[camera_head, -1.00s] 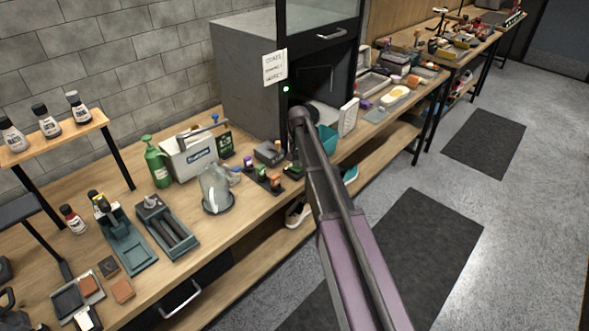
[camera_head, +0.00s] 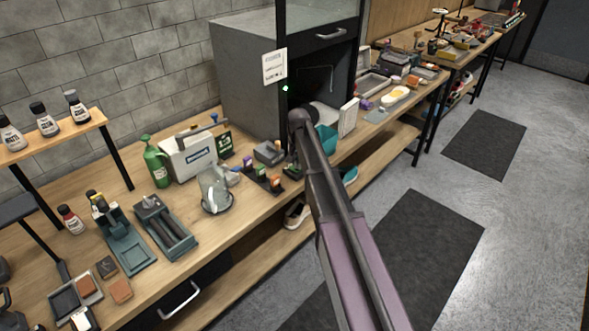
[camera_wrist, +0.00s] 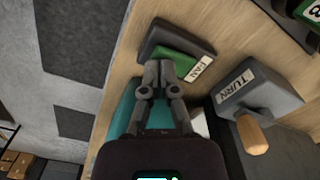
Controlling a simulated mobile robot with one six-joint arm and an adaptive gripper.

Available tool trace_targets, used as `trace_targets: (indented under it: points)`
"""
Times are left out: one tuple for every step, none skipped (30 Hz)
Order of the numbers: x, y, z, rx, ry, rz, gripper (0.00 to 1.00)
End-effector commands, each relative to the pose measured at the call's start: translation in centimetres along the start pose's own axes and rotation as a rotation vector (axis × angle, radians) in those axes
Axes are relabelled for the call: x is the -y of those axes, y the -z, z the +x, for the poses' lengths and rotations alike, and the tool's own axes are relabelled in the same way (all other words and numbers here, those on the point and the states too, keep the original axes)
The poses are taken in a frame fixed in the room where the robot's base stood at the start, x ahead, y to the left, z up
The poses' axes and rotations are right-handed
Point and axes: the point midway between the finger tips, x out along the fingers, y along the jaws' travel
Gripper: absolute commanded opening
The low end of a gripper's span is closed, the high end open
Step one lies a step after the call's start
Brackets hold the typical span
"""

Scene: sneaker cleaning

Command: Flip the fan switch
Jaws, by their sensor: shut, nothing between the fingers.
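The fan switch (camera_wrist: 178,58) shows in the wrist view as a dark block with a green part and a white label reading FAN. It stands on the wooden bench near its edge. My gripper (camera_wrist: 160,66) is shut and empty. Its fingertips are at the near side of the switch, over part of the green piece; I cannot tell whether they touch it.
A grey box labelled TURN with a wooden knob (camera_wrist: 251,135) stands right of my gripper in the wrist view. A teal container (camera_head: 326,138) is close to my arm. A dark cabinet (camera_head: 250,75) stands behind. Bottles and trays crowd the bench at left.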

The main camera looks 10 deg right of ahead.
Motion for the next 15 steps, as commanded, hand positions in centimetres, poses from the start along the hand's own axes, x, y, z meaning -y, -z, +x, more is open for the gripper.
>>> trace_targets:
  points:
    - [0.01, 0.0, 0.11, 0.0, 0.0, 0.0, 0.0]
    - [0.01, -0.01, 0.15, 0.0, 0.0, 0.0, 0.0]
    - [0.02, -0.01, 0.19, 0.0, 0.0, 0.0, 0.0]
    - [0.02, -0.01, 0.22, 0.0, 0.0, 0.0, 0.0]
    - [0.02, -0.01, 0.25, 0.0, 0.0, 0.0, 0.0]
    - [0.02, -0.01, 0.29, 0.0, 0.0, 0.0, 0.0]
    - [0.02, -0.01, 0.32, 0.0, 0.0, 0.0, 0.0]
    - [0.02, -0.01, 0.36, 0.0, 0.0, 0.0, 0.0]
    - [0.03, -0.01, 0.4, 0.0, 0.0, 0.0, 0.0]
    - [0.03, -0.01, 0.43, 0.0, 0.0, 0.0, 0.0]
    - [0.02, -0.02, 0.46, 0.0, 0.0, 0.0, 0.0]
    - [0.03, -0.01, 0.5, 0.0, 0.0, 0.0, 0.0]
    - [0.03, -0.01, 0.53, 0.0, 0.0, 0.0, 0.0]
    - [0.03, -0.01, 0.57, 0.0, 0.0, 0.0, 0.0]
    - [0.03, -0.02, 0.61, 0.0, 0.0, 0.0, 0.0]
